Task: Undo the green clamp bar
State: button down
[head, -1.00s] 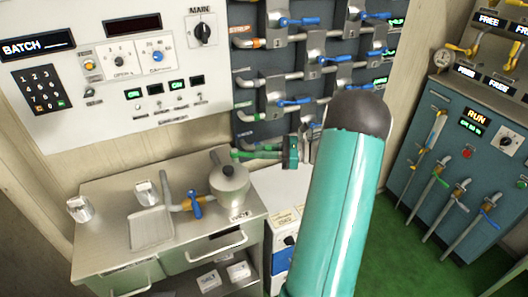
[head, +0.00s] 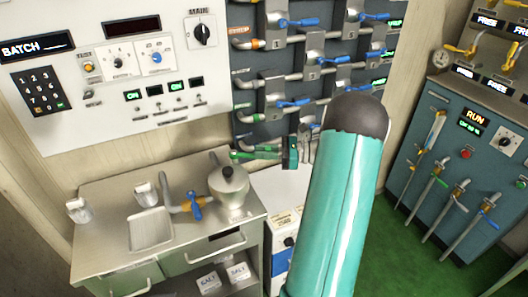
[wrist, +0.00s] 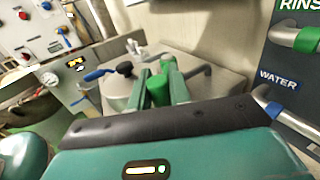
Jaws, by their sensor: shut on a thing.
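The green clamp bar (wrist: 158,88) shows in the wrist view as a short green piece with a rounded upper end, between my two teal fingers. My gripper (wrist: 160,92) is shut on it. In the head view my gripper (head: 252,154) points left, in front of the wall below the blue-handled taps, just right of and above the steel pot. Green shows at its fingertips, but the bar's outline and its fixing are too small to make out there. My arm hides what lies behind it.
Blue-handled taps (head: 292,103) line the wall panel above. Green floor (head: 405,245) is clear at the right.

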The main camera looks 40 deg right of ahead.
jog(key=shift+w+r, duration=0.1)
dwell(0.3)
jog(key=c, duration=1.3)
grip_release()
jog(key=shift+a, duration=0.1)
jog(key=v, duration=1.4)
